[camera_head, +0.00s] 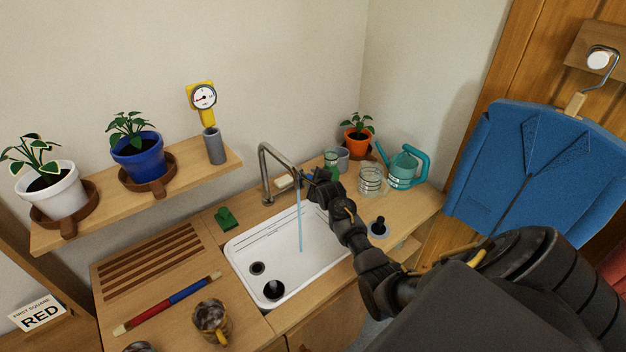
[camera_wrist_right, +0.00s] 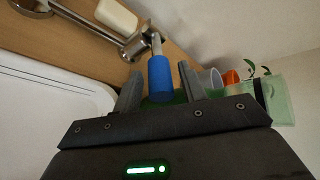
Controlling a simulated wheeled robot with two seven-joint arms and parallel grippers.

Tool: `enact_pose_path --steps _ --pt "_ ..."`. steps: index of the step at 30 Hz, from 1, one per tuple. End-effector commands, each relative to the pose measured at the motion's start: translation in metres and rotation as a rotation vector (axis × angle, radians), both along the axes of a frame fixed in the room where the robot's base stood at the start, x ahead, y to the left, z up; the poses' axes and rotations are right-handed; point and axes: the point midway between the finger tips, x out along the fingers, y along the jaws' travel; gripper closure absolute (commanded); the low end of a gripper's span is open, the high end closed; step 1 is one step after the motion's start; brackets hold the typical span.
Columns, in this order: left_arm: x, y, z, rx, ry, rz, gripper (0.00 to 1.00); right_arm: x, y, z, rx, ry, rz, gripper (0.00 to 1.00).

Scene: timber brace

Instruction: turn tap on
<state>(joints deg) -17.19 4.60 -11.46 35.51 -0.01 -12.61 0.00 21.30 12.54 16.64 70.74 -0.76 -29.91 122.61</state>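The metal tap (camera_head: 264,170) stands at the back of the white sink (camera_head: 290,248), its spout arching over the basin. A thin bluish stream of water (camera_head: 300,225) falls from the spout into the sink. The tap's blue lever handle (camera_wrist_right: 160,76) shows in the right wrist view, joined to a metal base. My right gripper (camera_head: 314,182) is beside the tap, and it also shows in the right wrist view (camera_wrist_right: 160,80). Its two fingers stand apart on either side of the blue handle, with gaps visible. My left gripper is not in view.
A bar of soap (camera_head: 284,182) lies behind the sink. Glass jars (camera_head: 372,180), a teal watering can (camera_head: 405,168) and an orange-potted plant (camera_head: 357,139) stand right of the tap. A green sponge (camera_head: 226,218) lies left. A mug (camera_head: 212,320) stands at the front.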

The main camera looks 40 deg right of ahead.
Motion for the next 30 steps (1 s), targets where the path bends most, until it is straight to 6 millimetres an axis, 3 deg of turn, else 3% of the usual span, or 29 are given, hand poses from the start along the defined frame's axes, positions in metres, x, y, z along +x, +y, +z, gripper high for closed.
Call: enact_pose_path --steps 11,24,30 --pt "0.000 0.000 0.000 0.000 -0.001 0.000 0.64 -0.003 0.002 0.001 0.000 -0.001 0.000 0.55" --pt "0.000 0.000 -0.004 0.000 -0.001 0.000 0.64 -0.050 0.021 0.024 0.001 -0.002 0.001 0.55" --pt "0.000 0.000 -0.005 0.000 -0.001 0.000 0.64 -0.062 0.025 0.031 0.001 0.000 0.000 0.55"
